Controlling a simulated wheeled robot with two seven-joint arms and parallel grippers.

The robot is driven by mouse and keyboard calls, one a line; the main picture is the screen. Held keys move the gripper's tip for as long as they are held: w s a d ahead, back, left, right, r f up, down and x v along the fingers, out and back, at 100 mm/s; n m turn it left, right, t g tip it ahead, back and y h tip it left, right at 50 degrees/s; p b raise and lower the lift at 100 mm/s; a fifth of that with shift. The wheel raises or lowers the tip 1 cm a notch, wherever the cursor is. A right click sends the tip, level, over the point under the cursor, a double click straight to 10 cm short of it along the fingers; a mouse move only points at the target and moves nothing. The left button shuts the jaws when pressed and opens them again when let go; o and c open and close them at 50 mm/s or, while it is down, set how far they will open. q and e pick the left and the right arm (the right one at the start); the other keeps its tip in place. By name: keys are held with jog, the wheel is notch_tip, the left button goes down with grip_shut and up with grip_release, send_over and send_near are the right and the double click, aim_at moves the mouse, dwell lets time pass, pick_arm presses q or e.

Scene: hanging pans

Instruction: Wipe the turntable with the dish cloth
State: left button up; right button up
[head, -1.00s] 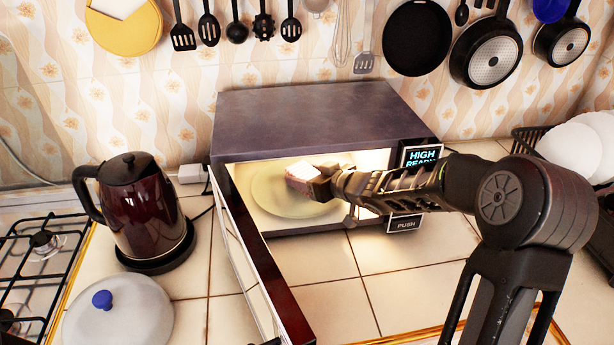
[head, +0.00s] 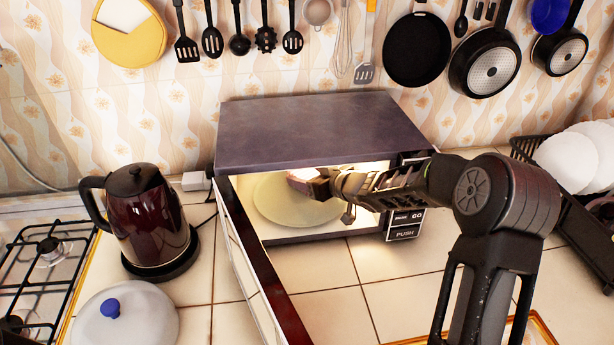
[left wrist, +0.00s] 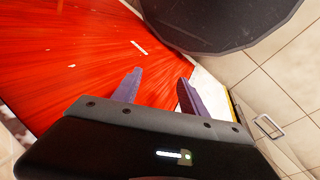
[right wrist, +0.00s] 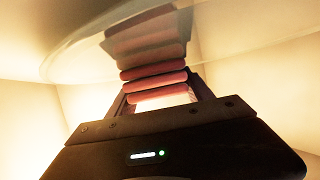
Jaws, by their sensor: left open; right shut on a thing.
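The turntable (head: 285,208), a pale round glass plate, lies inside the open, lit microwave. My right gripper (head: 318,184) reaches into the microwave, over the back right part of the turntable. It is shut on the dish cloth (head: 302,175), a small folded pink and whitish bundle. In the right wrist view the cloth (right wrist: 153,76) shows as stacked pink layers between the fingers, close against the turntable's glass (right wrist: 85,62); I cannot tell if they touch. My left gripper (left wrist: 158,92) is open and empty, seen only in the left wrist view.
The microwave (head: 320,130) has its door (head: 255,270) swung open toward the front. A dark red kettle (head: 146,215) and a lid (head: 125,318) stand left of the door. A dish rack (head: 575,215) is at right. Counter tiles (head: 335,285) before the microwave are clear.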

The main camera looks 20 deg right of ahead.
aim_at(309, 200)
jog(key=shift+s, duration=0.15)
jog(key=shift+s+a+b, duration=0.25)
jog(key=shift+s+a, duration=0.05)
jog(key=shift+s, duration=0.45)
jog(key=shift+s+a+b, duration=0.25)
jog(key=shift+s+a, duration=0.05)
jog(key=shift+s, duration=0.4)
jog(key=shift+s, duration=0.1)
jog(key=shift+s+a+f+b, duration=0.1)
jog(key=shift+s+a+b, duration=0.2)
jog(key=shift+s, duration=0.5)
jog(key=shift+s+a+f+b, duration=0.1)
jog(key=shift+s+a+b, duration=0.15)
jog(key=shift+s, duration=0.55)
jog(key=shift+r, duration=0.1)
jog(key=shift+w+d+p, duration=0.1)
jog(key=shift+w+p, duration=0.2)
jog(key=shift+p, duration=0.1)
jog(key=shift+w+d+r+p, duration=0.1)
jog(key=shift+w+d+p, duration=0.2)
jog(key=shift+w+p, duration=0.45)
jog(key=shift+w+d, duration=0.2)
jog(key=shift+w, duration=0.4)
